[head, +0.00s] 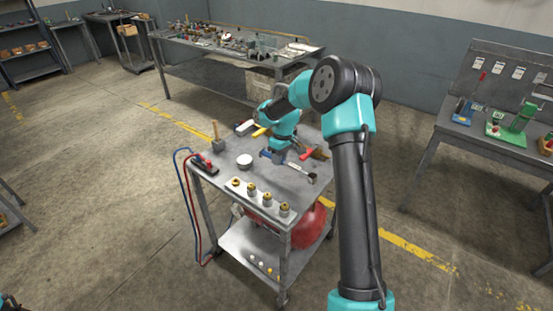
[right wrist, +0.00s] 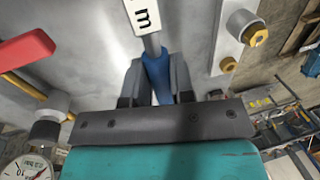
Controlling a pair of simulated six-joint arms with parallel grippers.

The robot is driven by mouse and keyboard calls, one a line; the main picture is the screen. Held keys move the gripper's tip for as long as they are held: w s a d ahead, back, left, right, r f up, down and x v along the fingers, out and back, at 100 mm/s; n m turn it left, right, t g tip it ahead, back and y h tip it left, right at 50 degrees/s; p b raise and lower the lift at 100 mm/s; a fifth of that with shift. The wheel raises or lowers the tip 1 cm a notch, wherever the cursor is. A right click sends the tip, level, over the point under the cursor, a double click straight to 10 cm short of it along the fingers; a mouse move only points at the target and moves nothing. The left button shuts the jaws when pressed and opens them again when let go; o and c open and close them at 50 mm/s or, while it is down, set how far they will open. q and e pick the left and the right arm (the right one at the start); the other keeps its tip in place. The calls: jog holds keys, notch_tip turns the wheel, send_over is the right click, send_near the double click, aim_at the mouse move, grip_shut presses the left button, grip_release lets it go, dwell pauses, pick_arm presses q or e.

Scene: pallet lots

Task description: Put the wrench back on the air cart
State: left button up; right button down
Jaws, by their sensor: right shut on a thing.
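The air cart (head: 272,181) stands mid-floor in the head view, a grey two-shelf cart with tools on top. My right gripper (head: 279,155) reaches down over its top. In the right wrist view the gripper (right wrist: 156,80) is shut on the blue part of a wrench (right wrist: 155,65). Its grey shaft runs up to a white piece with dark lettering. In the head view the blue part of the wrench (head: 267,154) shows beside the jaws, over the cart top. I cannot tell whether it touches the top. My left gripper does not show.
Red and blue hoses (head: 186,210) hang at the left. A red tank (head: 309,225) sits below. Benches stand behind and right.

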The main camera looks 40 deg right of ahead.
aim_at(278, 180)
jog(key=shift+f, duration=3.95)
jog(key=c, duration=0.9)
grip_release()
jog(key=shift+r, duration=0.1)
jog(key=w+d+r, duration=0.1)
jog(key=d+r, duration=0.2)
jog(key=r, duration=1.4)
jog(key=shift+d+f, duration=0.1)
